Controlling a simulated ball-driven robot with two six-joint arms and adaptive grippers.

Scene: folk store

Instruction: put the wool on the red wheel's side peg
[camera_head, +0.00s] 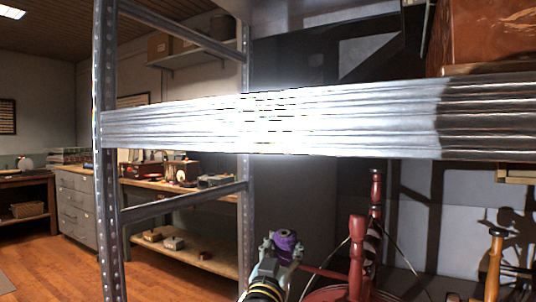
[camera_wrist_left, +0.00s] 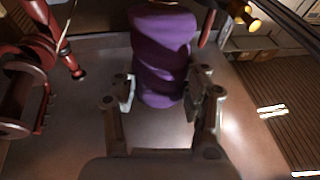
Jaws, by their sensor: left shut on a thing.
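The wool (camera_head: 286,238) is a purple roll, held at the bottom centre of the head view. My left gripper (camera_head: 284,252) is shut on it. In the left wrist view the wool (camera_wrist_left: 162,45) stands between the two fingers of my left gripper (camera_wrist_left: 160,93). The red wheel (camera_head: 357,252) has turned red posts and stands just right of the gripper in the head view. In the left wrist view, red turned parts of it (camera_wrist_left: 30,85) show at the left, apart from the wool. I cannot tell which part is the side peg. My right gripper is not in view.
A metal shelf rack (camera_head: 107,200) stands in front, its wide shiny beam (camera_head: 200,122) crossing above the gripper. A turned wooden post (camera_head: 494,262) stands at the far right. A workbench (camera_head: 200,250) with boxes is behind at left. Wooden floor (camera_head: 60,265) is clear at left.

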